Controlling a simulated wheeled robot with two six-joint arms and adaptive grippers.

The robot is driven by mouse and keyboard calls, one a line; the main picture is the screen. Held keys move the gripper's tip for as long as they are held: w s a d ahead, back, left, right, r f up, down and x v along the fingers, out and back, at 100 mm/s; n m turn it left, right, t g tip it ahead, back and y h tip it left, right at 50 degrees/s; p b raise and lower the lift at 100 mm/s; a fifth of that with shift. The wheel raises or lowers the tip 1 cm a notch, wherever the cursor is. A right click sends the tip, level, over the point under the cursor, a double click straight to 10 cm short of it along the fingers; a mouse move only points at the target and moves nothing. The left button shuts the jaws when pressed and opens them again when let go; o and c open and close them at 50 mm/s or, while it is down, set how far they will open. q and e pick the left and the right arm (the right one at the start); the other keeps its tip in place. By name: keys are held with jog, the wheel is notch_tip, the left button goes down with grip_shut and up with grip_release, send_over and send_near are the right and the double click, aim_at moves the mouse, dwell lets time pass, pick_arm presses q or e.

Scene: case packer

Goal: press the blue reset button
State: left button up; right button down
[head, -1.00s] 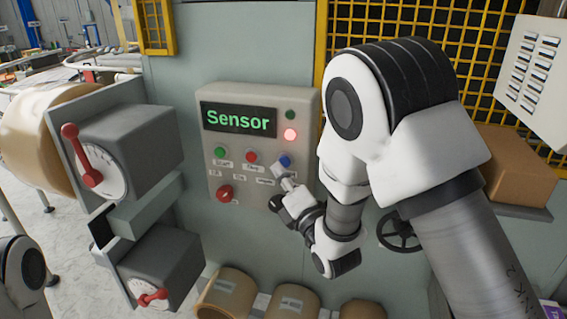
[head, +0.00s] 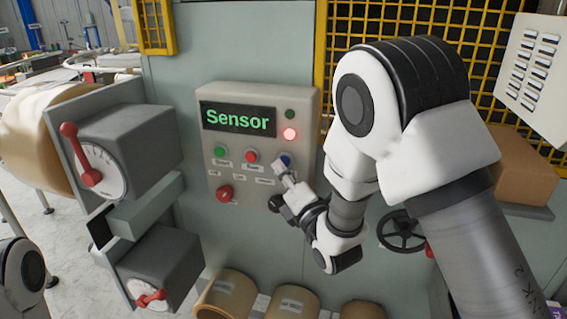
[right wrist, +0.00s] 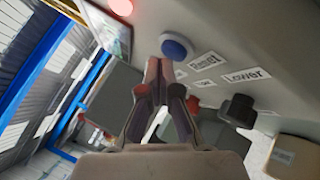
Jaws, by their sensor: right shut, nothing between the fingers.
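The blue reset button (head: 286,158) is on the right of the grey control panel (head: 312,110), at the end of a row after a green and a red button. In the right wrist view the blue button (right wrist: 177,47) stands out round in a pale collar, just beyond the fingertips. My right gripper (head: 281,169) is shut and empty, with its tips just below and in front of the button. It also shows in the right wrist view (right wrist: 159,66). I cannot tell whether the tips touch the button. My left gripper is out of view.
The panel's display (head: 238,119) reads "Sensor" and a red lamp (head: 290,134) is lit beside it. A red knob (head: 224,193) sits lower left on the panel. Grey boxes with red levers (head: 82,155) jut out at left. A black handwheel (head: 401,231) is at right.

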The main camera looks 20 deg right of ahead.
jog(key=shift+w+d, duration=0.25)
jog(key=shift+w, duration=0.15)
dwell(0.3)
jog(key=shift+s, duration=0.1)
jog(key=shift+s+a+b, duration=0.45)
jog(key=shift+s+b, duration=0.1)
jog(key=shift+s, duration=0.15)
